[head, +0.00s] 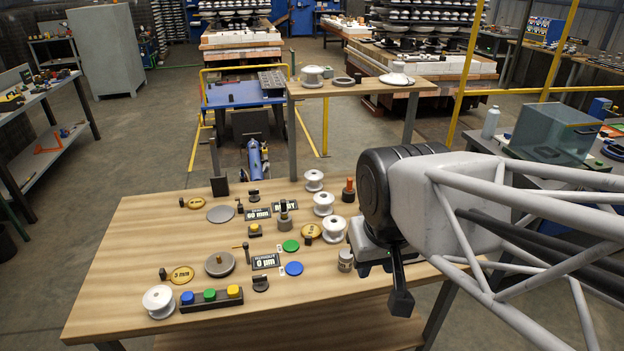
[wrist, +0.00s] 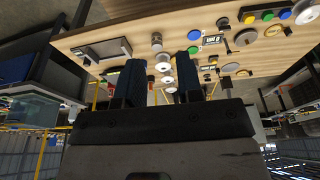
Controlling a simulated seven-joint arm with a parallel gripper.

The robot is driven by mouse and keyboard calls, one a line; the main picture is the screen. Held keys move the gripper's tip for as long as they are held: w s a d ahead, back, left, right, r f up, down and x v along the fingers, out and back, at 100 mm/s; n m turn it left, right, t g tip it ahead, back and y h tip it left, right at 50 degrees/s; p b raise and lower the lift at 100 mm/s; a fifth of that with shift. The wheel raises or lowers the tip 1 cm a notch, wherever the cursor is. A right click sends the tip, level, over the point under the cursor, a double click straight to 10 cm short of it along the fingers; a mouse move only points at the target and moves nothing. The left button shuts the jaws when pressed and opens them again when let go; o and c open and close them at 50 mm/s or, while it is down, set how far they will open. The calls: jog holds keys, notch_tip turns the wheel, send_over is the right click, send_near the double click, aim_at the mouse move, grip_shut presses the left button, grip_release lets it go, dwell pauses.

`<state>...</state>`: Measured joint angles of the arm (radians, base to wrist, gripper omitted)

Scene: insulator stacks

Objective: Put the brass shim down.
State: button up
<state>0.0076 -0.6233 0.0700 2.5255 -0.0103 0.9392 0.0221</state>
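Several brass shims, flat yellow discs, lie on the wooden table. One brass shim marked 3 mm (head: 183,274) is at the front left, a second brass shim (head: 312,230) is near the middle, and a third brass shim (head: 196,203) is at the back left. In the head view, my gripper (head: 400,288) is at the table's right side, seen from the side, one finger mostly hiding the other.
The wooden table (head: 130,235) bears white insulators (head: 334,228), a button block (head: 211,298), grey discs (head: 220,264), green (head: 291,246) and blue (head: 294,268) discs and dark signs (head: 265,261). A raised shelf (head: 375,88) stands behind. The table's front middle is bare.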

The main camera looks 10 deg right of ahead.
jog(key=shift+s, duration=0.3)
jog(key=shift+o, duration=0.2)
jog(key=shift+w, duration=0.1)
jog(key=m+t+h, duration=0.2)
jog(key=m, duration=0.2)
send_over(308, 237)
jog(key=s+a, duration=0.1)
jog(key=s, duration=0.2)
notch_tip(308, 237, down, 24)
jog(key=shift+w+a+r, duration=0.1)
jog(key=shift+w+r, duration=0.1)
jog(key=shift+w+d+f+g, duration=0.15)
jog(key=shift+w+f, duration=0.1)
jog(key=shift+f, duration=0.35)
jog(key=shift+w+d+f+g, duration=0.1)
jog(key=shift+w+f+g, duration=0.1)
jog(key=shift+f, duration=0.4)
